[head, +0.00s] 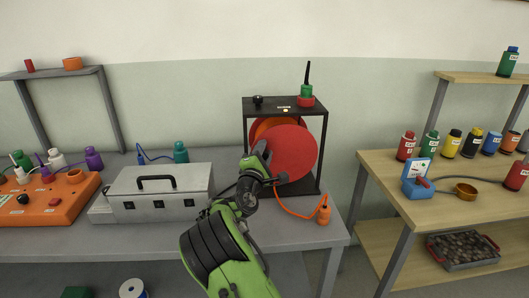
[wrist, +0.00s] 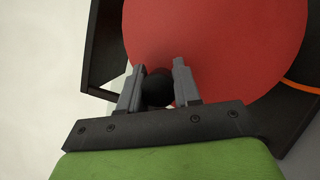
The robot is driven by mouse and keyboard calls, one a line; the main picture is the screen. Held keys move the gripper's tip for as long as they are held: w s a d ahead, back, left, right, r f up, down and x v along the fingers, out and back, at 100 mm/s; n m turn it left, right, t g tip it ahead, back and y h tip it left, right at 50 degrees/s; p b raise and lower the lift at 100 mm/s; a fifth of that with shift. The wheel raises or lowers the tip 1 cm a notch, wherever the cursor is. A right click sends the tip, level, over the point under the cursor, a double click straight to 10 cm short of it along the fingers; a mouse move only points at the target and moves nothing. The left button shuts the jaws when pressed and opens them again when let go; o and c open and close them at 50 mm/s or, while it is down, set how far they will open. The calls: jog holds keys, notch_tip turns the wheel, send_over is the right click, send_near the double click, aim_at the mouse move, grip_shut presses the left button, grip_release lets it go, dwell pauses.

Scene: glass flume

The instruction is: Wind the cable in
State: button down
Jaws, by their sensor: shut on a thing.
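The cable reel has a red disc (head: 296,152) in front of an orange part, inside a black frame (head: 322,150) on the grey bench. My gripper (head: 262,152) is at the left side of the disc. In the wrist view my gripper (wrist: 157,85) is shut on a dark round knob (wrist: 157,90) in front of the red disc. An orange cable (head: 291,210) runs from low on the reel, loops down and ends at an orange plug (head: 324,213) upright on the bench. My arm hides part of the disc and the cable's start.
A grey metal case (head: 160,192) stands left of the reel. An orange socket box (head: 45,203) is farther left. A green bottle-like thing (head: 306,92) with a black rod stands on the frame. A gap separates this bench from a wooden table (head: 390,170) with several bottles.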

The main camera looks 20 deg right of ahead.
jog(key=shift+w+a, duration=0.1)
jog(key=shift+a, duration=0.1)
jog(key=c, duration=0.8)
grip_release()
jog(key=v, duration=1.5)
jog(key=shift+s+a, duration=0.15)
jog(key=shift+s, duration=0.2)
jog(key=shift+f, duration=0.1)
